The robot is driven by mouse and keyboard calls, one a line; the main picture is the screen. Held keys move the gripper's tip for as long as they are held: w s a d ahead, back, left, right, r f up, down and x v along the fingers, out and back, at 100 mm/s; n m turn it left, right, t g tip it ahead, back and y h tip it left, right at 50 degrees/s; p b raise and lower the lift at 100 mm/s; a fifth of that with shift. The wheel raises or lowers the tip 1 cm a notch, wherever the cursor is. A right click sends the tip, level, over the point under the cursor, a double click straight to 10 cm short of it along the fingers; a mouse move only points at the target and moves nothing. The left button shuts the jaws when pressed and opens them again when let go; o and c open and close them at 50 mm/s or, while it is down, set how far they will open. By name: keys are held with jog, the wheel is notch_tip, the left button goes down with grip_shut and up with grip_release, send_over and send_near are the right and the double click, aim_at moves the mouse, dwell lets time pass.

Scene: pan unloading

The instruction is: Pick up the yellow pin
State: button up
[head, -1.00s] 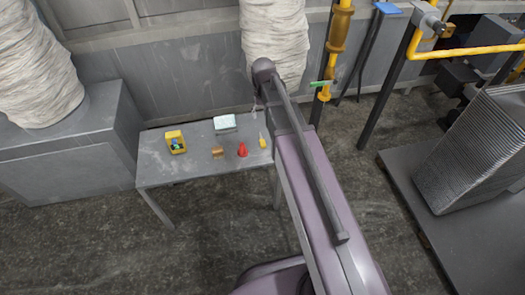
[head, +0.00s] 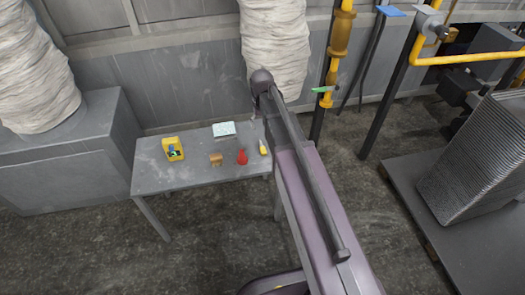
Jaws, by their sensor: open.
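The yellow pin (head: 263,149) is a small, slim yellow thing near the right end of the grey table (head: 150,180). It seems to stand upright, close to my arm in the picture. A red pin-like piece (head: 242,157) stands just left of it, apart from it. My arm reaches up the picture to the right of the pin, and its far joint is above and behind the table's right end. My gripper's fingers cannot be made out; my arm hides that area. Nothing is seen touching the pin.
A pale box (head: 223,129) is at the back and a brown block (head: 216,159) in the middle. A wrapped white column (head: 275,45) and yellow pipes (head: 335,50) stand behind.

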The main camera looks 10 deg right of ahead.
jog(key=b, duration=0.8)
send_over(263, 149)
jog(key=shift+w+a+f, duration=0.1)
jog(key=shift+w+f, duration=0.05)
jog(key=shift+f, duration=1.95)
jog(key=shift+w+a+f, duration=0.1)
jog(key=shift+f, duration=1.95)
jog(key=shift+f, duration=0.1)
jog(key=shift+s+d+f+b, duration=0.1)
jog(key=shift+f+b, duration=1.15)
jog(key=shift+b, duration=0.05)
jog(key=shift+d+f+b, duration=0.1)
jog(key=shift+f+b, duration=1.15)
grip_shut()
